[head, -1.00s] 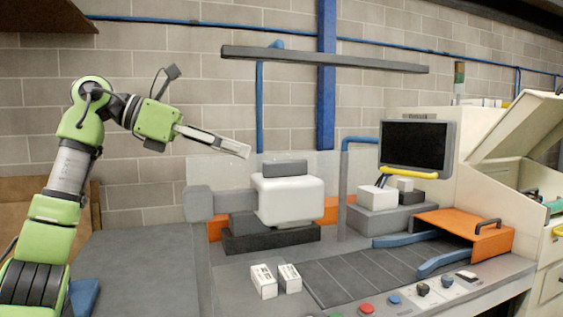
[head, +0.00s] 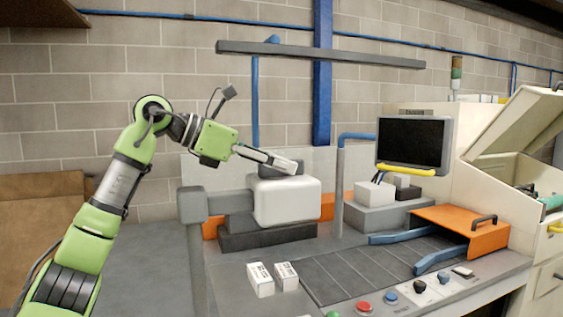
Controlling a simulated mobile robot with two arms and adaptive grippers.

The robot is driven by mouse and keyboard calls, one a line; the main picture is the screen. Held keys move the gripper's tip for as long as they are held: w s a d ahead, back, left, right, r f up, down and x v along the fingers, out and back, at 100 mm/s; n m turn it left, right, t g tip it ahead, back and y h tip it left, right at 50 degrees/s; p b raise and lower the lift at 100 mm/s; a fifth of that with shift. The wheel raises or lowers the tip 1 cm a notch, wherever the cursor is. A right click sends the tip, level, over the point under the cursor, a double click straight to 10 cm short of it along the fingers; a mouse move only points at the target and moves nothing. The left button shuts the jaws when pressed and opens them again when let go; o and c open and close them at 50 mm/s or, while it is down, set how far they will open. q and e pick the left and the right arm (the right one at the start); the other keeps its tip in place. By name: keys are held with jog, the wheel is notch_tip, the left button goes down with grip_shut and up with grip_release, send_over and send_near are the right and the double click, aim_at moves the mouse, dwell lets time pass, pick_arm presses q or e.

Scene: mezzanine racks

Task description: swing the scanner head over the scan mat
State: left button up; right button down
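A white rounded box with a grey cap (head: 287,202), which looks like the scanner head, hangs on a grey arm from a grey post (head: 192,205) at centre left. A dark block (head: 268,236) lies below it. A dark ribbed surface (head: 365,268), perhaps the scan mat, lies on the bench to the right, not under the white box. My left gripper (head: 294,166) points right in front of the cap and partly hides it. Whether it touches cannot be told. Its fingers show edge-on, so their opening is unclear. My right gripper is not in view.
Two small white boxes (head: 273,279) stand at the front of the bench. A monitor (head: 413,143) with a yellow handle, an orange cover (head: 462,228) and blue rails (head: 400,237) are at right. Buttons line the front edge. A long grey bar (head: 320,54) hangs above.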

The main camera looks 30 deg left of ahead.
pick_arm(q)
jog(key=shift+w+d+f, duration=0.25)
jog(key=shift+w+d, duration=0.05)
jog(key=shift+c, duration=0.5)
grip_shut()
